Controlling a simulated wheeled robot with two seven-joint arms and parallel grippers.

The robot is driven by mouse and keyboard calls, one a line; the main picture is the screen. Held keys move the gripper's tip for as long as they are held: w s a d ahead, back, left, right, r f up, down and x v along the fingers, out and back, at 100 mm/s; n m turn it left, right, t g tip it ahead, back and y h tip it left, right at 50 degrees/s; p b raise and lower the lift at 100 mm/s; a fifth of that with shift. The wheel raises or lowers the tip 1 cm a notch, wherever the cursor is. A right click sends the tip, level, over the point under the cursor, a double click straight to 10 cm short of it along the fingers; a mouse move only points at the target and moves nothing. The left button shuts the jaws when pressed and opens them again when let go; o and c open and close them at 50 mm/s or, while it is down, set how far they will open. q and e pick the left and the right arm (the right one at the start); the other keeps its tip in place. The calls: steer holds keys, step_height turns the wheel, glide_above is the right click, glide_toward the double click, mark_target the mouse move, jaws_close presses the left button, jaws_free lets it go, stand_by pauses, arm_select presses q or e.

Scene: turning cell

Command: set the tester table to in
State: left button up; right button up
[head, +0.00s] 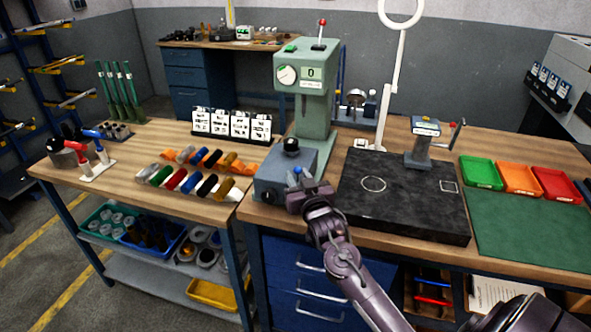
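The tester (304,110) is a green column machine with a round dial, a small display reading 0 and a red-knobbed lever on top. At its foot is a blue-grey base (268,188) with a black knob (291,146) on its upper block. A small blue ball knob (298,171) shows at the front of the base. My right gripper (303,184) is right at this blue knob, its fingers pointing away from me. The fingers cover part of the base front, and I cannot tell whether they grip the knob. My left gripper is out of view.
A black surface plate (405,205) lies just right of my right gripper, with a small crank device (424,140) behind it. Coloured rolls (195,183) and white cards (233,125) are on the left. Green, orange and red trays (519,180) stand beyond a green mat (535,225).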

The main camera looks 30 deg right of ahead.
mark_target(288, 166)
steer(key=shift+x, duration=1.35)
jaws_close()
steer(key=shift+f, duration=0.1)
